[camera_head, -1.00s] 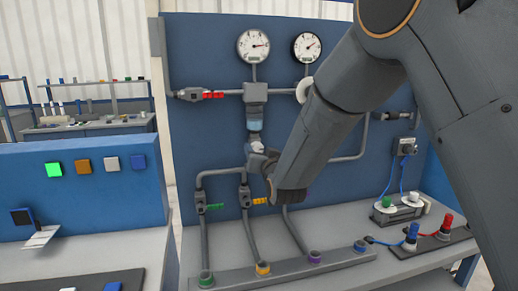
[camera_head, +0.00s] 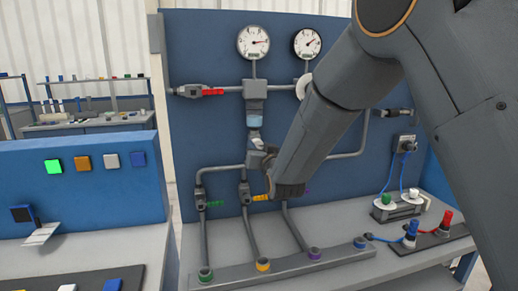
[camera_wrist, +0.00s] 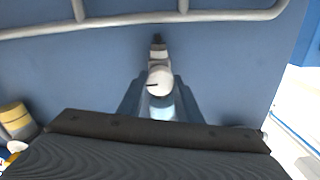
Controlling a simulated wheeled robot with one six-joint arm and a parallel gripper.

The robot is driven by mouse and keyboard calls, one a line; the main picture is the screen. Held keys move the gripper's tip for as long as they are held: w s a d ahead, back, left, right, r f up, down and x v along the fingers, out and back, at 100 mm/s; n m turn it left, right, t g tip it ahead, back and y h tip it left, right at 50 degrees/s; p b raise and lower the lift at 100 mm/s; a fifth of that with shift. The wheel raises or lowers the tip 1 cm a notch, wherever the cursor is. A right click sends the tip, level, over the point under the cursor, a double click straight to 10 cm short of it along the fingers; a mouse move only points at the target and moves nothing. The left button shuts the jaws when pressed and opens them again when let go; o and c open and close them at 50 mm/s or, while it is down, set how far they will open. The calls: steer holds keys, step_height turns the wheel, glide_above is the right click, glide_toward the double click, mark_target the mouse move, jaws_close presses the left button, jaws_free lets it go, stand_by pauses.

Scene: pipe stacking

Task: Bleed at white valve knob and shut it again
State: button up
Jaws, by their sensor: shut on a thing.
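The white valve knob (camera_wrist: 160,80) shows in the wrist view as a round white cap with a short dark mark pointing left. My gripper (camera_wrist: 160,100) has its two blue-grey fingers on either side of the knob and is shut on it. A pale blue part shows just below the knob, between the fingers. In the head view my gripper (camera_head: 262,158) is at the lower end of the pale blue bowl (camera_head: 255,120) that hangs under the left pipe block. My gripper and forearm mostly hide the knob there.
Two gauges (camera_head: 253,42) (camera_head: 307,43) sit above. A red-handled valve (camera_head: 212,92) is at upper left; green (camera_head: 215,203) and yellow (camera_head: 260,198) handles are below. A white disc (camera_head: 304,86) is partly behind my arm. Pipes surround my gripper closely.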

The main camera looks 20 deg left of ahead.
steer(key=n+b, duration=0.1)
steer(key=n, duration=0.2)
steer(key=shift+n+b, duration=0.4)
steer(key=n+b, duration=0.1)
steer(key=n, duration=0.3)
steer(key=shift+n, duration=0.3)
steer(key=n+b, duration=0.1)
steer(key=n, duration=0.3)
steer(key=shift+n, duration=0.3)
steer(key=shift+n+b, duration=0.3)
steer(key=shift+n, duration=1.8)
steer(key=o, duration=1)
steer(key=shift+o, duration=0.2)
steer(key=shift+s, duration=0.1)
steer(key=b+v, duration=0.1)
steer(key=v, duration=0.6)
steer(key=shift+s+d, duration=0.2)
